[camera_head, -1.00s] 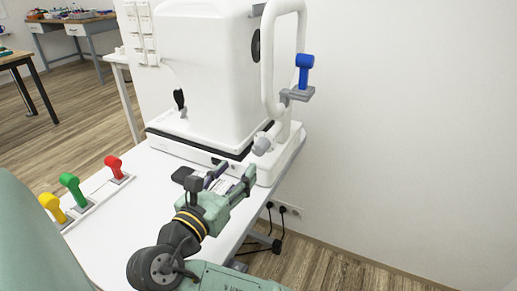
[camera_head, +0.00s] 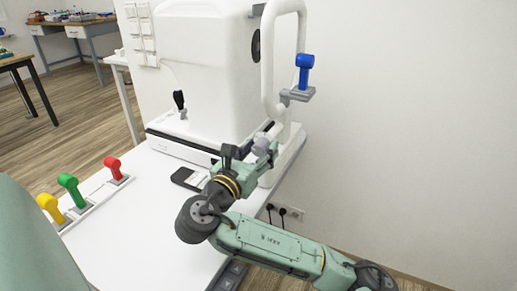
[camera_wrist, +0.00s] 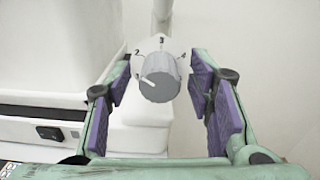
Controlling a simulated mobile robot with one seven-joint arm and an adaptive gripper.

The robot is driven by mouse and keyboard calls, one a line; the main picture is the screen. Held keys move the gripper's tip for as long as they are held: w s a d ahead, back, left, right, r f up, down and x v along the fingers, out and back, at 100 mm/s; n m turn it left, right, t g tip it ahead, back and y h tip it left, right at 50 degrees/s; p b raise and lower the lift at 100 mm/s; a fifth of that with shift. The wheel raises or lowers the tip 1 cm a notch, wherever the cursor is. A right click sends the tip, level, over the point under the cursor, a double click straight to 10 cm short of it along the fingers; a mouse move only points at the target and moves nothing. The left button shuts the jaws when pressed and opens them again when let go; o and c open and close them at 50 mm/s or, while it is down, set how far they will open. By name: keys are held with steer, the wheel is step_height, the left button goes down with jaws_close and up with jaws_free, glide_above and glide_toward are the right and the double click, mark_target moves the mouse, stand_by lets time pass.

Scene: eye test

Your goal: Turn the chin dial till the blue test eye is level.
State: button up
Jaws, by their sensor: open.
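The blue test eye (camera_head: 304,70) stands upright on a grey bracket (camera_head: 297,95) on the right side of the white chin-rest frame (camera_head: 268,60). The grey chin dial (camera_head: 262,141) sits low on that frame, partly hidden by my gripper. In the wrist view the ribbed chin dial (camera_wrist: 161,84) has a white mark at its left, and the numbers 2, 3 and 4 show around its top. My gripper (camera_wrist: 160,78) is open, with a purple-padded finger on either side of the dial and gaps showing. The blue eye is outside the wrist view.
The white instrument (camera_head: 205,70) stands behind and left of the dial. Red (camera_head: 113,163), green (camera_head: 69,182) and yellow (camera_head: 48,202) test eyes stand at the table's left. A dark flat object (camera_head: 188,178) lies on the white table (camera_head: 150,220). A wall is at right.

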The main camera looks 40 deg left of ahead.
steer(key=shift+c, duration=0.6)
jaws_close()
steer(key=shift+m, duration=0.3)
steer(key=m+b, duration=0.2)
steer(key=m, duration=0.2)
steer(key=shift+f+m+b, duration=0.15)
steer(key=shift+m+b, duration=0.15)
steer(key=m+b, duration=0.1)
steer(key=m, duration=0.5)
steer(key=shift+m+b, duration=0.3)
steer(key=shift+m, duration=0.1)
steer(key=shift+o, duration=0.6)
jaws_free()
